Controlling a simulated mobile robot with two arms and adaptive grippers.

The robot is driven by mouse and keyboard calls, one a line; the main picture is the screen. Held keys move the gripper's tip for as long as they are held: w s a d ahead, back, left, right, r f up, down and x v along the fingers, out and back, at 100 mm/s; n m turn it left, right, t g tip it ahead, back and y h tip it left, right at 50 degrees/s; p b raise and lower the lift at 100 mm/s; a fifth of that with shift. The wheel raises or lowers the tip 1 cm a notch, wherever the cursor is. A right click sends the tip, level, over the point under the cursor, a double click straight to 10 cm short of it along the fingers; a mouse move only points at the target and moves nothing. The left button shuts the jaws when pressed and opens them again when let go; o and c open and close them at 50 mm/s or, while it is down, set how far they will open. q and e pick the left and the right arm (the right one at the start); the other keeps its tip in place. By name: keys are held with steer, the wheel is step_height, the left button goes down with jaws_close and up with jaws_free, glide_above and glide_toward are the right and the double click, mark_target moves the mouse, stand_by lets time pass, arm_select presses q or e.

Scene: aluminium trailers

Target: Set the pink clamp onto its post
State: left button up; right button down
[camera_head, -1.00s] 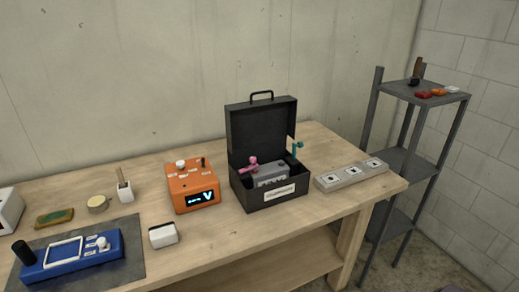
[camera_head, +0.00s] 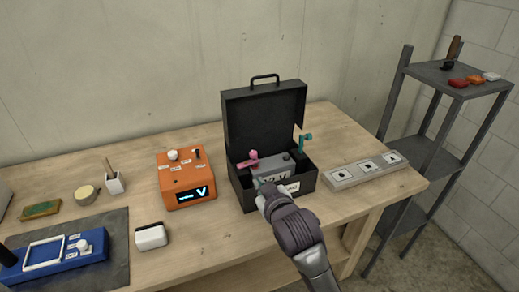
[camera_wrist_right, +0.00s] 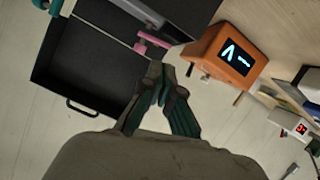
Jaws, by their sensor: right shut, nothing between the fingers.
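The pink clamp (camera_head: 247,161) is inside the open black case (camera_head: 240,196), at the left end of the grey block (camera_head: 272,170). My left gripper is not in view.
A teal clamp (camera_head: 304,143) stands at the case's right side. The case lid (camera_head: 262,115) stands upright behind. An orange meter (camera_head: 185,180) is close on the left, a grey strip with several squares (camera_head: 366,170) on the right. The table front between meter and case is clear.

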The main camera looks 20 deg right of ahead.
steer(key=w+r+t, duration=0.2)
steer(key=w+r, duration=0.1)
steer(key=r, duration=0.3)
steer(key=w+f+p, duration=0.1)
steer(key=w, duration=0.2)
steer(key=w+d+f+p, duration=0.1)
steer(key=w+f, duration=0.1)
steer(key=w, duration=0.1)
steer(key=w+f+p, duration=0.1)
steer(key=w, duration=0.2)
steer(key=shift+w+d+f+p, duration=0.25)
steer(key=shift+d+f+p, duration=0.05)
steer(key=shift+d, duration=0.05)
steer(key=shift+s+d+f, duration=0.1)
steer(key=shift+d+f, duration=0.05)
steer(key=shift+f, duration=0.2)
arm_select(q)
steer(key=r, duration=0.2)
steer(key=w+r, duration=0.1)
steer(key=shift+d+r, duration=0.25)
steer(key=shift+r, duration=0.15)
arm_select(e)
steer(key=shift+f, duration=0.1)
